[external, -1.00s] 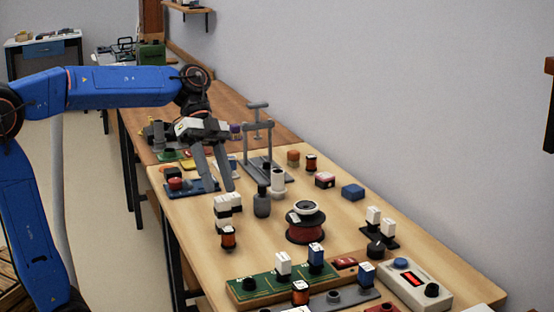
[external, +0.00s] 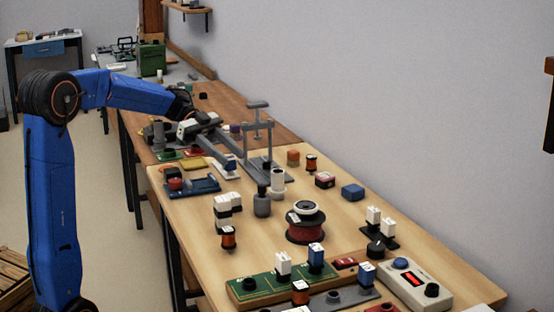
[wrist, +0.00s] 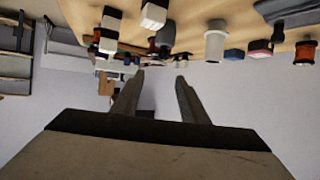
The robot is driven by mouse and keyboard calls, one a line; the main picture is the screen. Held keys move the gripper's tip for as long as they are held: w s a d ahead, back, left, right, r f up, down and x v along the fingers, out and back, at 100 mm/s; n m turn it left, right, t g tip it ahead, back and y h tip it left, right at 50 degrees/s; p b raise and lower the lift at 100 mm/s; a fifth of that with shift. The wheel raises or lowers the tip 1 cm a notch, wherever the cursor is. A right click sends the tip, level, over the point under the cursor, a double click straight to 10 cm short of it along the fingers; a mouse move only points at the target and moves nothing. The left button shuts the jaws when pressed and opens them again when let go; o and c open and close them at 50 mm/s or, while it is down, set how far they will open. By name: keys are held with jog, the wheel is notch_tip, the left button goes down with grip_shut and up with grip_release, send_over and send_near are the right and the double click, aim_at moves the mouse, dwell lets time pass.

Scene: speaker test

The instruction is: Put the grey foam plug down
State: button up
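My gripper (external: 237,160) is over the far left part of the light table, its fingers pointing to the right and slightly down. In the wrist view its two fingers (wrist: 160,78) stand apart with only background showing between them, so it is open and empty. I cannot identify the grey foam plug with certainty. A squat grey piece with a darker top (external: 262,204) stands upright on the table, apart from the fingers, in front of a white cylinder (external: 278,181). A grey cylinder (external: 158,136) stands farther back, left of the gripper.
A grey press stand (external: 268,168) rises close to the fingers. White blocks (external: 228,203), a red wire spool (external: 305,228) and a green board (external: 255,288) stand nearer the front. Bare wood shows right of the spool.

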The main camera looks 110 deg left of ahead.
jog(key=f, duration=0.2)
send_near(265, 192)
jog(key=x, duration=0.6)
jog(key=shift+w+d, duration=0.15)
jog(key=shift+d, duration=0.15)
jog(key=shift+a+x, duration=0.15)
jog(key=shift+x, duration=1.4)
jog(key=shift+a+x, duration=0.1)
jog(key=shift+x, duration=1.45)
grip_shut()
